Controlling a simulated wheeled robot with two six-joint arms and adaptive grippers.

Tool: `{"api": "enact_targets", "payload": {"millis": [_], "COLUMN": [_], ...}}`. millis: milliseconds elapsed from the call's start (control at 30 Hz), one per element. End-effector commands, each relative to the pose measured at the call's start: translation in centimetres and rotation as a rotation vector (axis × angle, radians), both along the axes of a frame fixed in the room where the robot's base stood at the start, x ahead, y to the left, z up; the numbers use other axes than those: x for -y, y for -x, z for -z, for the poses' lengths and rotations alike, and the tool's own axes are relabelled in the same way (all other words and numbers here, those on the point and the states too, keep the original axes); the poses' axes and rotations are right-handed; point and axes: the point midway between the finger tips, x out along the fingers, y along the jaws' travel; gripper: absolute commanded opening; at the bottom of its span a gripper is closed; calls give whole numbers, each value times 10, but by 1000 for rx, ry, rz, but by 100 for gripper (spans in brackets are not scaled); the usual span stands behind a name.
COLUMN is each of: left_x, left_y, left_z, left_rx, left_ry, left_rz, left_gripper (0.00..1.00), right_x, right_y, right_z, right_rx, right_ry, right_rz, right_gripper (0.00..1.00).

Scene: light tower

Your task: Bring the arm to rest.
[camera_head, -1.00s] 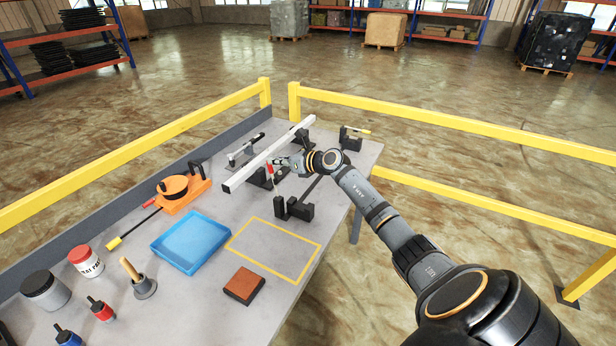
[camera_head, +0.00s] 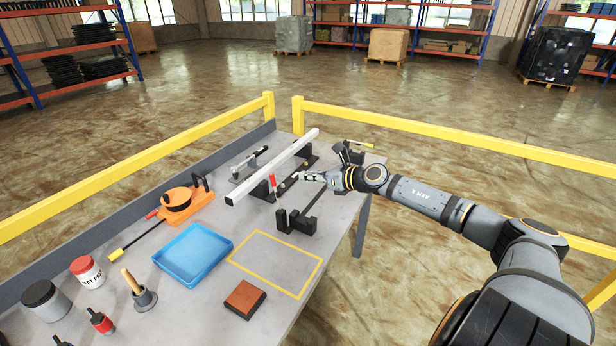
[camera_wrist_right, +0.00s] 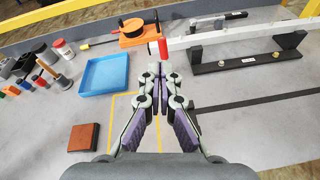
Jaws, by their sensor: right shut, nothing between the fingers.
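My right arm (camera_head: 425,197) reaches in from the right of the head view, over the far right end of the grey table (camera_head: 262,222). My right gripper (camera_head: 308,176) points left, beside the red-handled clamp (camera_head: 272,183) and near the long white bar (camera_head: 275,165). In the right wrist view the gripper (camera_wrist_right: 157,76) has its fingers together, with nothing between them. My left gripper is not in view.
The white bar lies on black supports (camera_wrist_right: 250,62). A black bracket (camera_head: 297,222), a blue tray (camera_head: 193,252), a brown block (camera_head: 244,299), an orange tool (camera_head: 185,204) and several containers stand on the table. The yellow-outlined area (camera_head: 262,234) is bare. Yellow railings (camera_head: 450,145) run behind.

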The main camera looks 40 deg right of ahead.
Motion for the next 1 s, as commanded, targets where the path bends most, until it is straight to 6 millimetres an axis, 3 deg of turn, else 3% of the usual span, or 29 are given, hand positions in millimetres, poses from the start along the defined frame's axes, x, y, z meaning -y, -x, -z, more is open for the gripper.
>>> {"api": "enact_targets", "payload": {"millis": [367, 467, 567, 667, 800, 900, 1000], "left_x": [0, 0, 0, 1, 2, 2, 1], "left_y": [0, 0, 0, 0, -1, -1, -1], "left_z": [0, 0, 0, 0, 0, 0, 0], "left_rx": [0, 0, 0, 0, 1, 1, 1], "left_ry": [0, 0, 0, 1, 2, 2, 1], "left_rz": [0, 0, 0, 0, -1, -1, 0], "left_gripper": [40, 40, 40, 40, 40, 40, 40], "right_x": [-3, -23, -49, -59, -76, -98, -120], "right_y": [0, 0, 8, 37, 107, 151, 188], "right_z": [1, 7, 20, 50, 117, 150, 170], "right_rx": [5, 40, 81, 70, -41, -126, -202], "right_ry": [-22, -203, -606, -1103, -1654, -1860, -1980], "right_rz": [8, 80, 279, 603, 1116, 1395, 1612], "right_gripper": [0, 0, 0, 0, 0, 0, 0]}}
